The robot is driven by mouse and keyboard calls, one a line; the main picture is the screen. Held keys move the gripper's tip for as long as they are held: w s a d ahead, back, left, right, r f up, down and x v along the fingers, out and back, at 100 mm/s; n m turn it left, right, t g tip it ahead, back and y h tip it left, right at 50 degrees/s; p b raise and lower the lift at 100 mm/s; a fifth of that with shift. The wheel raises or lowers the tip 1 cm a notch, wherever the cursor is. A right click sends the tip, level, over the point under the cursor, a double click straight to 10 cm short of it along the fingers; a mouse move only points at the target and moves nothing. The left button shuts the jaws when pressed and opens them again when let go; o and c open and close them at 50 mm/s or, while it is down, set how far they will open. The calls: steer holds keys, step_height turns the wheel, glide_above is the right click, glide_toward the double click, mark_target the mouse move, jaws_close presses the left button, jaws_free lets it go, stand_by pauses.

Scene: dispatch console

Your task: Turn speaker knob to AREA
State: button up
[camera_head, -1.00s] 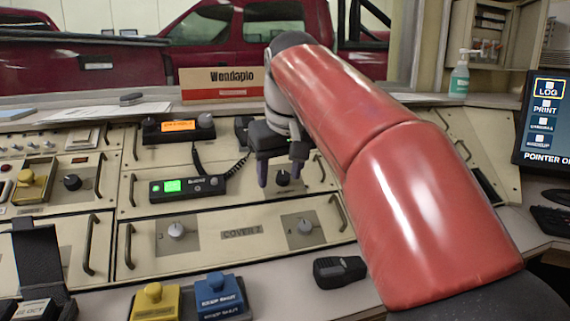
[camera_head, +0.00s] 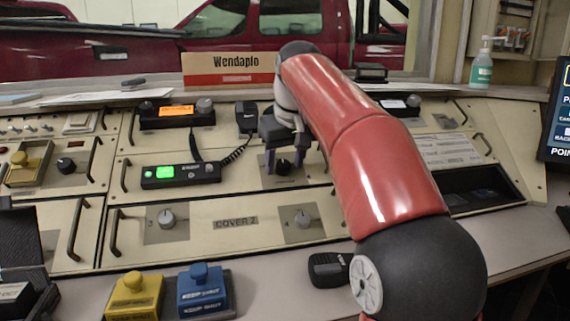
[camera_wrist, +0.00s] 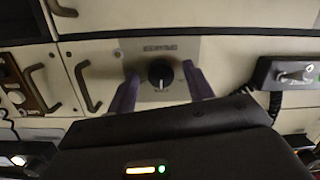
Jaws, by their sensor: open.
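A round black knob (camera_head: 283,166) sits on a grey plate on the cream console panel, below the radios. In the wrist view the knob (camera_wrist: 160,74) shows a white pointer line directed roughly along the picture's vertical. Small lettering on its plate (camera_wrist: 160,47) is too blurred to read. My gripper (camera_head: 285,169) is open, with its purple fingers pointing at the panel. In the wrist view one finger of my gripper (camera_wrist: 160,79) is on each side of the knob, with a visible gap on both sides. Whether the fingertips reach the knob's depth is unclear.
Two grey knobs, marked 3 (camera_head: 167,219) and 4 (camera_head: 303,218), sit below on the COVER 2 panel. A radio with a green screen (camera_head: 181,174) and a coiled cord is close on the left. Metal handles (camera_head: 124,175) stick out from the panels.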

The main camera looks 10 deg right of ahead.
steer(key=shift+c, duration=0.2)
steer(key=c, duration=0.9)
steer(key=shift+c, duration=0.2)
steer(key=shift+m+p, duration=0.3)
steer(key=shift+r+m+p, duration=0.1)
steer(key=shift+m+p, duration=0.45)
steer(key=shift+m, duration=0.35)
steer(key=m+y+p, duration=0.1)
steer(key=m, duration=0.2)
steer(key=shift+p, duration=0.35)
steer(key=m+t+p, duration=0.1)
steer(key=m, duration=0.5)
steer(key=shift+y, duration=0.4)
steer(key=shift+p, duration=0.3)
